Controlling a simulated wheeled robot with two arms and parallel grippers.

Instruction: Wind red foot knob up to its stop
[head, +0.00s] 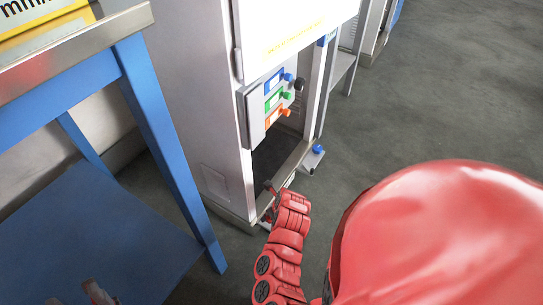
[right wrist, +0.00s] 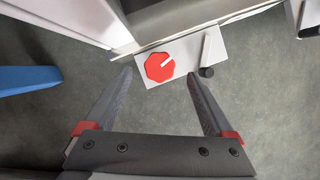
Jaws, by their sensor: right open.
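The red foot knob (right wrist: 159,67), a faceted disc with a white mark, sits on a white foot plate (right wrist: 182,48) at the cabinet's base in the right wrist view. My right gripper (right wrist: 160,75) is open, its fingertips on either side of the knob's near edge, with visible gaps and no clear contact. In the head view my right gripper (head: 267,204) is low at the cabinet's front corner, and the red knob is hidden there.
The white dispenser cabinet (head: 222,150) carries a panel with blue, green and orange knobs (head: 285,111). A blue foot knob (head: 318,149) is at its other front corner. A pale lever with a dark end (right wrist: 206,72) is right of the red knob. A blue table (head: 158,130) stands left.

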